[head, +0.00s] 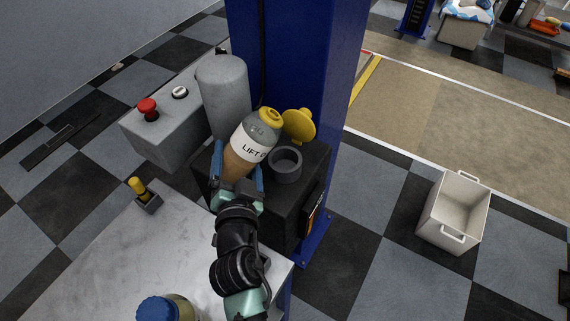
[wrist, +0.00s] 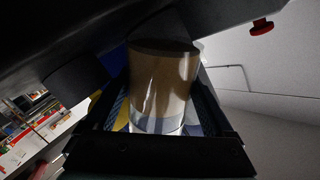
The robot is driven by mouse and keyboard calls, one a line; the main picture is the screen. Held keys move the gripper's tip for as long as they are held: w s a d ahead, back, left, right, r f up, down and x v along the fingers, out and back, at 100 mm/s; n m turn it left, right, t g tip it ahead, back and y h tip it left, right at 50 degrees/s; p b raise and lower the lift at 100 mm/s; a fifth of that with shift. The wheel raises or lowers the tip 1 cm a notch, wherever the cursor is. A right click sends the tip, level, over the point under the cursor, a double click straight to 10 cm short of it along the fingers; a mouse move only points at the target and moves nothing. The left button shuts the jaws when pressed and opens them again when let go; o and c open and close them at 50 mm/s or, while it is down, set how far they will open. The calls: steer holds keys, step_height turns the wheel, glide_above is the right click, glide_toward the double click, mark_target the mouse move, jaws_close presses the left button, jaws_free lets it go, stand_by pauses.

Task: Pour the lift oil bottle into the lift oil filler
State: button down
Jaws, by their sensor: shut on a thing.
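My gripper (head: 238,189) is shut on the lift oil bottle (head: 249,148), a clear bottle with brown oil, a white label and a yellow top. The bottle is tilted, its top leaning to the right, above the dark box by the blue post. The lift oil filler (head: 285,166) is a grey open ring on that box, just right of the bottle. A yellow cap (head: 299,125) stands tilted open behind the filler. In the wrist view, the bottle (wrist: 161,85) sits between the fingers (wrist: 160,120). I cannot see any oil flowing.
A grey cylinder (head: 223,95) stands close behind the bottle, beside a grey box (head: 170,119) with a red button (head: 148,109). The blue post (head: 297,60) rises behind. A blue-capped container (head: 166,309) is on the pale table (head: 135,255). A white bin (head: 453,211) is on the floor.

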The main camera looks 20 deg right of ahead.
mark_target(237, 133)
steer(key=shift+n+b, duration=0.5)
steer(key=shift+b, duration=0.05)
steer(key=shift+r+n+t+h+b, duration=0.35)
steer(key=shift+n+b, duration=0.35)
steer(key=shift+n, duration=0.3)
steer(key=r+n, duration=0.2)
steer(key=n, duration=0.1)
steer(key=shift+d+n+t, duration=0.3)
steer(key=shift+d+t, duration=0.05)
steer(key=shift+d, duration=0.05)
step_height(237, 133, up, 5)
steer(key=p, duration=0.3)
steer(key=shift+p, duration=0.35)
steer(key=shift+r, duration=0.1)
